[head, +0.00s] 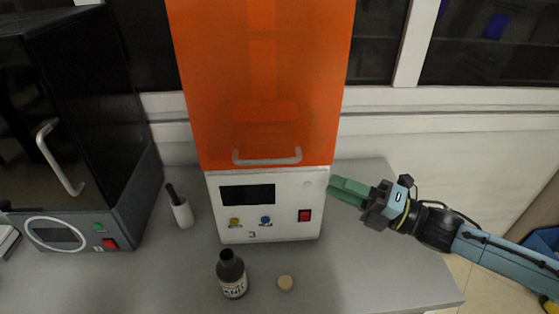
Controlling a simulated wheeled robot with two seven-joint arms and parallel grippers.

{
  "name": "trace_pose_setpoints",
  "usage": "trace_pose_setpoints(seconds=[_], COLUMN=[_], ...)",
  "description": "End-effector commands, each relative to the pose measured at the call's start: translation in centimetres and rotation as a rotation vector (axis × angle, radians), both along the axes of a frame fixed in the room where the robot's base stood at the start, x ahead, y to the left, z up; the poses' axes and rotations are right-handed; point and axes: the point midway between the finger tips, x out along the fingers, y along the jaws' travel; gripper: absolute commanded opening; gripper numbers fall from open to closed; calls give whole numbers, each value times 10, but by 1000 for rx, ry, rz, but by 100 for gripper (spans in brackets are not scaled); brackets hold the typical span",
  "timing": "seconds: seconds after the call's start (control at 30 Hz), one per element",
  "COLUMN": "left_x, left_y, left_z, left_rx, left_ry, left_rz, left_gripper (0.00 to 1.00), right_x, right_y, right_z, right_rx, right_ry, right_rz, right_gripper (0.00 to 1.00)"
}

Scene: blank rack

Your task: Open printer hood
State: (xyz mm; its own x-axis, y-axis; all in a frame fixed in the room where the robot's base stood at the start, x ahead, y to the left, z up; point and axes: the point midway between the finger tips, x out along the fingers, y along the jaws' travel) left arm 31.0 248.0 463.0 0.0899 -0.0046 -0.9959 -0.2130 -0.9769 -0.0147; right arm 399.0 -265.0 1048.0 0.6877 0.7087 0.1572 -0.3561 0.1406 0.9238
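The printer (270,215) stands on the grey bench with a white base, a dark screen and a red switch. Its orange hood (262,70) sits down on the base and looks closed. A light grey handle (267,160) runs along the hood's lower front edge. My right gripper (335,189) is just right of the white base, below the level of the handle. Its green fingers point left and lie close together; I cannot tell if there is a gap between them. It is not on the handle. My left gripper is not in view.
A black-doored machine (75,130) with a handle stands at the left. The bench's right front is clear.

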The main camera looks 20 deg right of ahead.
Motion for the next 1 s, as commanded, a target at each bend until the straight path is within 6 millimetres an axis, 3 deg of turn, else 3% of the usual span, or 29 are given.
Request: trace_pose_setpoints(seconds=[0.1,0.33,1.0], left_x=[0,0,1], left_y=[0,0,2], left_z=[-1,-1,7], left_rx=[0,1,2], left_ry=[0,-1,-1], left_rz=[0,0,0], left_gripper=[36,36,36], right_x=[-8,-10,38], right_y=[-1,3,72], right_z=[16,26,46], right_rx=[-56,-79,-74], right_ry=[-120,-188,-185], right_rz=[82,125,122], right_gripper=[33,33,33])
